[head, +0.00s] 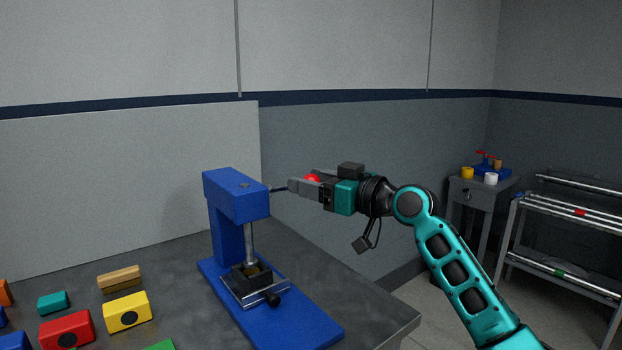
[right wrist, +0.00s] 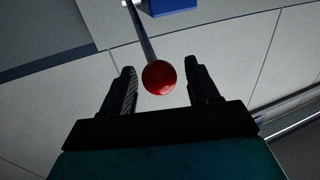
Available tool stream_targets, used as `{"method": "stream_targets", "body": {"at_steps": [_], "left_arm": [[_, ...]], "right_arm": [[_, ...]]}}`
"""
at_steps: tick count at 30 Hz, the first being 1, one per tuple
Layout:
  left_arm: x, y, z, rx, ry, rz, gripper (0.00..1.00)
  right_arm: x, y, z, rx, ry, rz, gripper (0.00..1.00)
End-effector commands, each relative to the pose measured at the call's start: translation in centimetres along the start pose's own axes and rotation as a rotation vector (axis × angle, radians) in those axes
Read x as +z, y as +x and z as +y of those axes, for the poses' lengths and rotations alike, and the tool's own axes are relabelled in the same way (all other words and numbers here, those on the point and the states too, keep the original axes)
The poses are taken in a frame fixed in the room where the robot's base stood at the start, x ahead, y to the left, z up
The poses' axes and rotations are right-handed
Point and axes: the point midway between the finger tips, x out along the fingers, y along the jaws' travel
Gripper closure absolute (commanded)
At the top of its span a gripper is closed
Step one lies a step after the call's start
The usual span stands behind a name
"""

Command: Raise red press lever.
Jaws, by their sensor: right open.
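The blue press (head: 234,192) stands on the dark table, its ram pointing down to a small fixture on its base. Its lever (head: 280,189) is a thin dark rod running out to the right, roughly level, with a red ball knob (head: 312,178) at the end. My right gripper (head: 295,186) is at the knob, partly hiding it. In the right wrist view the red knob (right wrist: 159,78) sits between the two open fingers (right wrist: 163,85), with gaps on both sides. The rod (right wrist: 140,33) runs up from it to the blue press. My left gripper is not in view.
Several coloured blocks, among them a yellow one (head: 127,312) and a red one (head: 67,330), lie on the table (head: 180,260) at the left. A grey panel (head: 120,185) stands behind. A cart (head: 565,235) and a small stand (head: 482,190) are off at the right.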

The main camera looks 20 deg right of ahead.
Motion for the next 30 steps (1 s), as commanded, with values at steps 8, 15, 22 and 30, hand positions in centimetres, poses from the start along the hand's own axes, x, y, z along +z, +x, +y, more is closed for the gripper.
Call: {"method": "stream_targets", "body": {"at_steps": [8,15,22,30], "left_arm": [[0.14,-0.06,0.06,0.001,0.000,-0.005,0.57],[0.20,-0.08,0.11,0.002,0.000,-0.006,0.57],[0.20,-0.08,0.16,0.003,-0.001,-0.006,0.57],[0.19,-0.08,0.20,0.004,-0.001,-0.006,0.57]], "right_arm": [[0.00,0.56,-0.02,0.000,-0.002,0.000,0.40],[0.01,0.52,-0.01,0.000,-0.002,0.000,0.54],[0.01,0.50,-0.01,0.000,-0.001,0.000,0.76],[0.01,0.50,-0.01,0.000,-0.001,-0.001,1.00]]}}
